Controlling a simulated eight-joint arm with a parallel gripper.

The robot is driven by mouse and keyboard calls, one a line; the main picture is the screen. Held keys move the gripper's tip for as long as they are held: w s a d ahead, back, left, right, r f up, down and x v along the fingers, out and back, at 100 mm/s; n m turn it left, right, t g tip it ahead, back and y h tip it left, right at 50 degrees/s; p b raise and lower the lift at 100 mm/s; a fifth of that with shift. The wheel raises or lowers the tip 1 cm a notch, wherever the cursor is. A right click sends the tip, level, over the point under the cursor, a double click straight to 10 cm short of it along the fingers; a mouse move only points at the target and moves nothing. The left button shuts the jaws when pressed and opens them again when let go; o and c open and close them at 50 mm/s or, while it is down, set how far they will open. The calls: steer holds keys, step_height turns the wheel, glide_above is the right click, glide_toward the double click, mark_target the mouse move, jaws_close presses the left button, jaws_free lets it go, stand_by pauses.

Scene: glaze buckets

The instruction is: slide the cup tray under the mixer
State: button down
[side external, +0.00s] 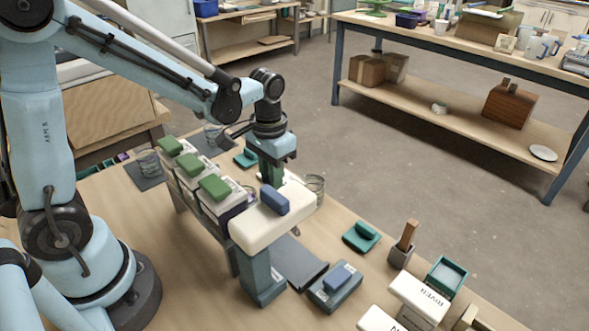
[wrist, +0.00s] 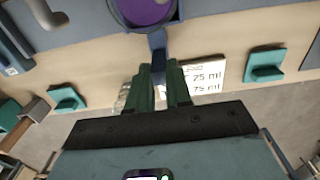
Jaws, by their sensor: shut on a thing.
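The cup tray (wrist: 157,42) shows at the top of the wrist view as a blue-grey piece with a narrow handle. A round cup of purple glaze (wrist: 146,10) sits on it, cut off by the frame edge. The green fingers of my gripper (wrist: 159,78) are shut on the handle. In the side view my gripper (side external: 270,172) points down behind the mixer (side external: 270,222), which has a cream head, a blue block on top and a grey-teal column. The mixer hides my fingertips there, and I cannot make out the tray clearly.
White containers with green lids (side external: 214,188) stand in a row on a rack left of the mixer. A glass cup (side external: 315,188) stands beyond the mixer. A dark slab (side external: 297,262) and a blue-topped box (side external: 335,288) lie right of its column. A white label card (wrist: 207,76) is near my fingers.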

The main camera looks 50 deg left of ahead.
steer(key=shift+d, duration=4.8)
steer(key=shift+d, duration=2.6)
steer(key=c, duration=1.1)
jaws_free()
steer(key=shift+s+a, duration=0.1)
steer(key=shift+r, duration=0.1)
steer(key=shift+a+r, duration=0.1)
steer(key=shift+r, duration=3.3)
